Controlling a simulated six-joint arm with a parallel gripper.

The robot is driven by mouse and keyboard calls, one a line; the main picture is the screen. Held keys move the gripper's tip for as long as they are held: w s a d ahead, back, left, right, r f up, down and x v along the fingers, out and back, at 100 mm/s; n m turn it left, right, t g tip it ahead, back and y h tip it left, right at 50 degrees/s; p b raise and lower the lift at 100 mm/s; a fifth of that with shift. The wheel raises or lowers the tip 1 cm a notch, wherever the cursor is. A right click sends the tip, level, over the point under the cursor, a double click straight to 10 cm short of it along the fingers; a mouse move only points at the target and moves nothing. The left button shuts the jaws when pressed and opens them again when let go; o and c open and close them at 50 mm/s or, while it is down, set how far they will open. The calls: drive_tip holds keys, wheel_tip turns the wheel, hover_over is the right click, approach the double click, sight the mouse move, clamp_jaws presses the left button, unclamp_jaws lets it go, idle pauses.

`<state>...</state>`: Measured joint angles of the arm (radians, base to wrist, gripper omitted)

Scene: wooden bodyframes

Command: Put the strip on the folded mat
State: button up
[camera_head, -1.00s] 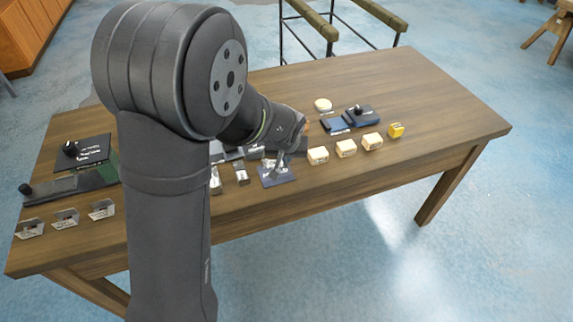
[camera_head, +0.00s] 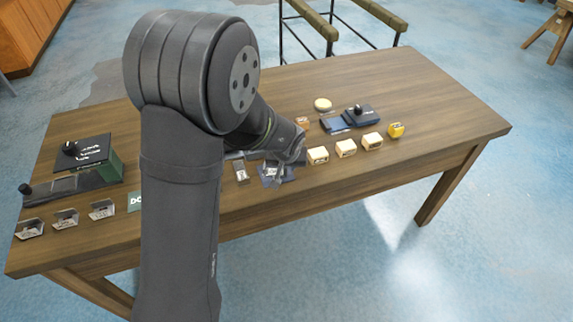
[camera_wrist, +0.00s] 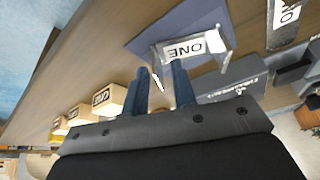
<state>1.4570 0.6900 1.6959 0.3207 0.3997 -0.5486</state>
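A blue folded mat (camera_head: 267,181) lies on the table in front of my gripper (camera_head: 283,170); it also shows in the wrist view (camera_wrist: 150,42). A metallic strip-like piece with a white "ONE" label (camera_wrist: 188,50) lies on the mat and has raised ends. I cannot tell for sure whether it is the task's strip. My gripper (camera_wrist: 160,78) has its two blue fingers apart beside the near edge of this piece. A small white shape shows between the fingers; I cannot tell what it is. No held object is clear.
Several cream blocks (camera_head: 346,148) stand right of my gripper. A metallic labelled piece (camera_head: 242,172) lies left of the mat. A dark lettered plate (camera_wrist: 232,85) is close to the right finger. Metal brackets (camera_head: 66,218) line the front left. The table's right end is clear.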

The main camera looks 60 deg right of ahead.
drive_tip(key=v, duration=1.2)
drive_tip(key=x, duration=1.2)
drive_tip(key=shift+f, duration=0.15)
wheel_tip(320, 180, up, 3)
drive_tip(key=shift+f, duration=0.1)
drive_tip(key=shift+r, duration=0.7)
